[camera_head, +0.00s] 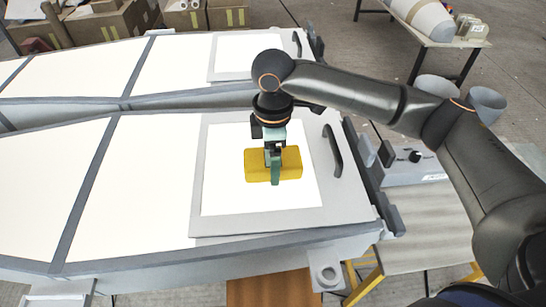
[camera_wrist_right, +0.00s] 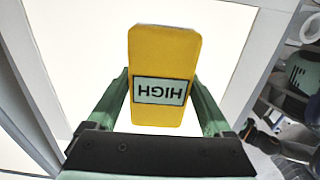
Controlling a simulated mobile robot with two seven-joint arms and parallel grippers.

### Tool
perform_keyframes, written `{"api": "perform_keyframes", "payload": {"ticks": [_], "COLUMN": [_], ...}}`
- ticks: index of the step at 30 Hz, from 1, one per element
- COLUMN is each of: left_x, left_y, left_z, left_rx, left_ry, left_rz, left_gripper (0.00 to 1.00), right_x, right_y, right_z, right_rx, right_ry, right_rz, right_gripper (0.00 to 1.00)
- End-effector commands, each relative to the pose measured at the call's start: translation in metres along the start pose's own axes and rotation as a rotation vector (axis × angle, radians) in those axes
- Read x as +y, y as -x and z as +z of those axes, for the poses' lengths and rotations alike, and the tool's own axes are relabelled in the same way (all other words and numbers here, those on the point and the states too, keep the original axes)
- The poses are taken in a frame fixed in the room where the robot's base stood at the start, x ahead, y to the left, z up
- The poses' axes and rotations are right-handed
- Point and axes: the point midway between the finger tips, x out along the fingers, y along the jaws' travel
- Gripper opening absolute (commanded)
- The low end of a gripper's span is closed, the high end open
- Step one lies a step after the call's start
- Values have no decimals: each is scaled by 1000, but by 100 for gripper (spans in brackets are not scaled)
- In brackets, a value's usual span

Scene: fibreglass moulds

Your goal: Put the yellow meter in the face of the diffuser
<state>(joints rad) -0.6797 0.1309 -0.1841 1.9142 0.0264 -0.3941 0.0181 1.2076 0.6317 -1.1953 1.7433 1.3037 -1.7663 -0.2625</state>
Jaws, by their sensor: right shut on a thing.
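The yellow meter (camera_head: 290,163) is a block-shaped box, over the white face of the diffuser (camera_head: 222,200). I cannot tell whether it touches the face or hangs just above it. In the right wrist view the meter (camera_wrist_right: 164,50) shows a pale display reading HIGH, upside down. My right gripper (camera_head: 275,172) comes down from above, its green fingers closed on the meter's two sides. The diffuser face is a white square in a light grey frame with a dark handle (camera_head: 333,150) on its right edge. My left gripper is not in view.
A second panel with a similar white square (camera_head: 235,52) lies behind. A grey box with a black knob (camera_head: 415,157) stands to the right. Cardboard boxes (camera_head: 105,22) are at the back left, and a table (camera_head: 450,40) at the back right. White panel surface left of the diffuser is clear.

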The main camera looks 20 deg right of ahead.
Motion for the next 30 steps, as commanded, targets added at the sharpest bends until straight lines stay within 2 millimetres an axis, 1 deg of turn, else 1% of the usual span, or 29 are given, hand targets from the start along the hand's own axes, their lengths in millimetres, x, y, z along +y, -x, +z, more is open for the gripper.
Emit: {"api": "perform_keyframes", "payload": {"ticks": [1,4,5,14,17,20,24,27,30], "left_x": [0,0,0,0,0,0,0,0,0], "left_y": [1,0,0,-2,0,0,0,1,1], "left_z": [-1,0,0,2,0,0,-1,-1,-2], "left_rx": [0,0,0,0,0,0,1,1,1], "left_ry": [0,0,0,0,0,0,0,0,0], "left_rz": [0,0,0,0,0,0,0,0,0], "left_gripper": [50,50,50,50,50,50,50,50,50], "right_x": [0,0,0,0,1,1,1,1,0], "right_y": [0,0,0,2,16,35,67,88,104], "right_z": [0,0,0,0,-1,-1,-1,-1,-1], "right_rx": [0,0,0,1,2,2,4,3,1], "right_ry": [0,0,0,1,0,0,0,-1,1], "right_rz": [-1,0,0,2,3,4,4,4,2], "right_gripper": [87,98,100,100,100,100,100,100,100]}}
